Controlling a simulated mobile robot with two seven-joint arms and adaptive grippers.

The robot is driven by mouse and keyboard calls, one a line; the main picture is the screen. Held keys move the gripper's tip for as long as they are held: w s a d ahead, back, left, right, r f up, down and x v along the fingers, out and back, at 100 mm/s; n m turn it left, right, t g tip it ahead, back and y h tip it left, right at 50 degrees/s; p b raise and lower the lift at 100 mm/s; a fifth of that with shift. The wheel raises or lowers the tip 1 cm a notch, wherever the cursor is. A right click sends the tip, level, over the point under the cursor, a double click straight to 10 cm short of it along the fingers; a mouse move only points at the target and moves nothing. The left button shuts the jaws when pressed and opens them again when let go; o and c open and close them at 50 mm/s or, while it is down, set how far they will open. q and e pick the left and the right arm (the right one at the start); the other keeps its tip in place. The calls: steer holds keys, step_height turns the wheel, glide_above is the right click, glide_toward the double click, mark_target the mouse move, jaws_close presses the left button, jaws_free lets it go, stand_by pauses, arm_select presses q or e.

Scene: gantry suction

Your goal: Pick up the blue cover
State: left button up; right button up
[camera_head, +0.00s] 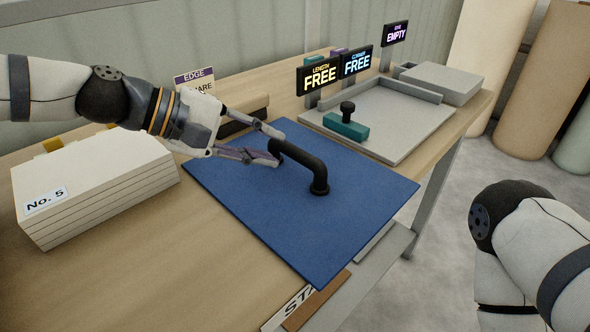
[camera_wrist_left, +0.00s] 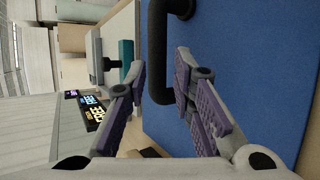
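The blue cover (camera_head: 330,225) is a flat panel lying on the wooden table, with a black bar handle (camera_head: 304,160) standing up from it. In the left wrist view the cover (camera_wrist_left: 240,60) fills the right side, and the handle (camera_wrist_left: 157,60) runs down its left part. My left gripper (camera_head: 271,146) is open at the handle's left end, low over the cover. In the left wrist view its fingertips (camera_wrist_left: 160,62) lie on either side of the handle. I see a gap beside each finger, and no clear contact. My right gripper is out of view.
A stack of pale boards marked No. 5 (camera_head: 95,187) is at left. A grey tray (camera_head: 400,128) holds a teal block with a black knob (camera_head: 346,123). Lit signs (camera_head: 319,74) stand behind. A grey slab (camera_head: 441,82) is at back right.

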mark_target(284, 147)
arm_select(q)
steer(key=x, duration=0.5)
steer(key=shift+w+d+f, duration=0.1)
steer(key=shift+w+d, duration=0.05)
steer(key=shift+w, duration=0.2)
steer(key=shift+c, duration=0.6)
jaws_close()
